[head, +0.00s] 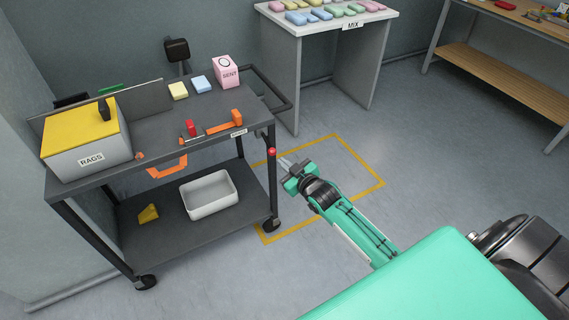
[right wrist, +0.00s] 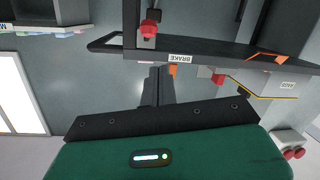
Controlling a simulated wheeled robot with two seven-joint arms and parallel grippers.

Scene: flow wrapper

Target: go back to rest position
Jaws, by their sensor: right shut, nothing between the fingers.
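My right gripper (head: 284,163) is shut and empty. It reaches out over the floor just right of the dark cart (head: 160,225), and I cannot tell from the head view how close it is to the cart's corner post. In the right wrist view my right gripper's fingers (right wrist: 157,86) are together, pointing toward the cart, whose edge with an upside-down BRAKE label (right wrist: 180,58) shows above them. My left gripper is in neither view.
The cart carries a RAGS box (head: 88,160), an orange lever (head: 222,126), a SENT box (head: 226,72) and a white bin (head: 209,194) on its lower shelf. A MIX table (head: 300,28) stands behind. A yellow floor outline (head: 362,165) surrounds mostly clear floor.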

